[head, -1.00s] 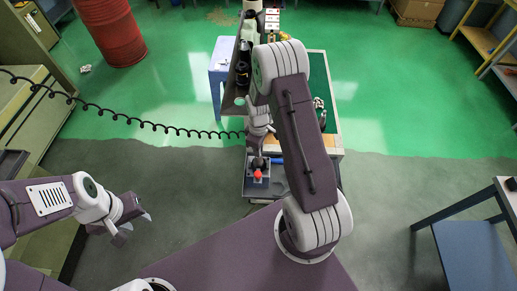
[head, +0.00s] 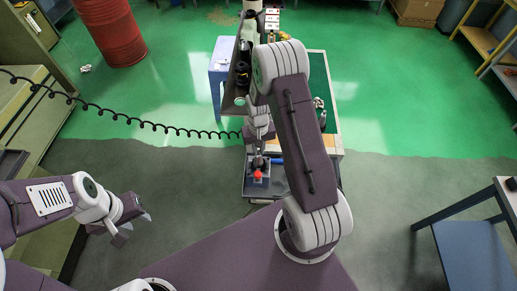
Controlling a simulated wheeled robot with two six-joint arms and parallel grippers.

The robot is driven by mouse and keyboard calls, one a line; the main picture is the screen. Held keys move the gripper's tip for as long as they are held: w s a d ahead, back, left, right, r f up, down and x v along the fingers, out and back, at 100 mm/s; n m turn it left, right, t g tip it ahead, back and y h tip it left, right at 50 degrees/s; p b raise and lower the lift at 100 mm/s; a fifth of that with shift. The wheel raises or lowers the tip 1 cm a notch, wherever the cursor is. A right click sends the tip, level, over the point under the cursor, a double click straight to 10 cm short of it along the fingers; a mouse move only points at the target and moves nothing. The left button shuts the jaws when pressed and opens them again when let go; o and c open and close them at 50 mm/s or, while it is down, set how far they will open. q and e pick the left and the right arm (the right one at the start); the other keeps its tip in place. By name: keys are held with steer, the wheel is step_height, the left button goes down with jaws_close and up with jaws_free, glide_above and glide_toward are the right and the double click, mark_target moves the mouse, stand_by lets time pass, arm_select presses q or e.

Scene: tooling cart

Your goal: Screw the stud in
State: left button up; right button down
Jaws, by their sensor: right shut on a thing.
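My right arm reaches out over the cart (head: 319,75), and its gripper (head: 258,158) points down at the cart's near end. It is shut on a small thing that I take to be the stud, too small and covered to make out. Just below the gripper is a dark block or fixture (head: 257,188) with a round red-orange part (head: 257,174) on it. I cannot tell how far the stud sits in anything. My left gripper (head: 137,227) is open and empty over the grey floor at the left, well apart from the cart.
A coiled black cable (head: 140,122) runs from the left to near my right gripper. A blue stool or stand (head: 220,68) is beside the cart. A red drum (head: 110,35) stands at the back left, a blue-grey table (head: 470,245) at the right. Open floor lies between.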

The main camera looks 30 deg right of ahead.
steer(key=c, duration=1.3)
jaws_free()
steer(key=shift+c, duration=0.2)
steer(key=shift+r, duration=0.1)
steer(key=shift+r+b, duration=0.35)
steer(key=shift+r, duration=0.05)
step_height(320, 180, up, 8)
steer(key=shift+f+b, duration=0.2)
steer(key=shift+b, duration=1.05)
steer(key=shift+r, duration=0.25)
